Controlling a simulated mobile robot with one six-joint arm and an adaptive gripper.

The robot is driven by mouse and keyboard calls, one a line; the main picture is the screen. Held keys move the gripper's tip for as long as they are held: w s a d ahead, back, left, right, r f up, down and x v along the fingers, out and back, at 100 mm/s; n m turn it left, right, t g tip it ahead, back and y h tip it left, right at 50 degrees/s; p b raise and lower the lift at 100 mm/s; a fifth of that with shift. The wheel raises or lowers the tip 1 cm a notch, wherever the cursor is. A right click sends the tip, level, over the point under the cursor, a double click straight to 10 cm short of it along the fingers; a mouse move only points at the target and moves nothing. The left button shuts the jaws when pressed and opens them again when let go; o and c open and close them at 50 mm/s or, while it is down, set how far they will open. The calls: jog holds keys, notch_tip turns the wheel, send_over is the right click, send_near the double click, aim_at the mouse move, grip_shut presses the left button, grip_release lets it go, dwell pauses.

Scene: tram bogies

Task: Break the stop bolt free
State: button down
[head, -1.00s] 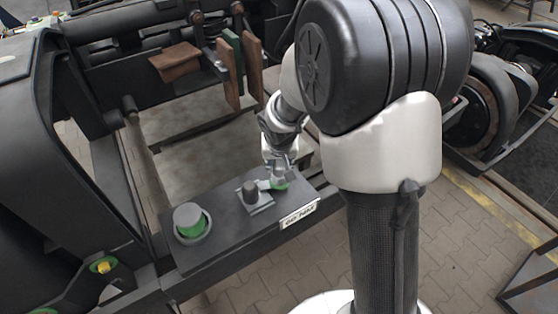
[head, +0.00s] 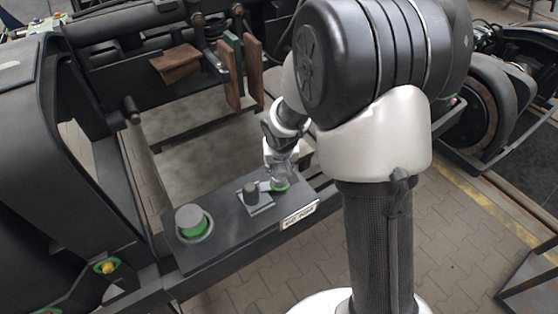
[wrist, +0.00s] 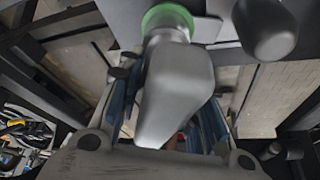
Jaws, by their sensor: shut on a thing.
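My gripper (head: 280,181) is at the right end of the dark panel (head: 222,243) and is shut on a grey part with a green ring at its base. I take this grey part to be the stop bolt; its smooth, lever-like body (wrist: 172,95) lies between my fingers in the wrist view. The green ring (wrist: 168,18) shows at the top of that view. In the head view my gripper hides most of the part, and only a bit of its green ring (head: 281,187) shows. I cannot tell whether it has turned.
A dark post (head: 251,192) on a square plate stands close left of my gripper. A larger grey knob with a green ring (head: 192,222) is farther left. A label plate (head: 300,214) is on the panel's front edge. Brown pads (head: 233,73) hang behind, within the bogie frame.

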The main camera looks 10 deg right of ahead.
jog(key=shift+a+n+y+p, duration=0.1)
jog(key=shift+n+y+p, duration=0.4)
jog(key=shift+p, duration=2.35)
jog(key=shift+r+n+p, duration=0.1)
jog(key=shift+n+p, duration=0.8)
jog(key=shift+p, duration=2.9)
jog(key=shift+a+n+y+p, duration=0.15)
jog(key=shift+n+y+p, duration=0.45)
jog(key=shift+p, duration=2.25)
jog(key=shift+s+a+n+g+y+p, duration=0.1)
jog(key=shift+a+n+g+y+p, duration=0.15)
jog(key=shift+n+p, duration=1.55)
jog(key=shift+s+n+g+y+p, duration=0.15)
jog(key=shift+n+y+p, duration=0.4)
jog(key=shift+p, duration=2.25)
jog(key=shift+a+n+p, duration=0.1)
jog(key=shift+n+p, duration=0.85)
jog(key=shift+p, duration=0.2)
jog(key=shift+n+g+y+p, duration=0.3)
jog(key=shift+n+g+p, duration=0.1)
jog(key=shift+n+p, duration=0.4)
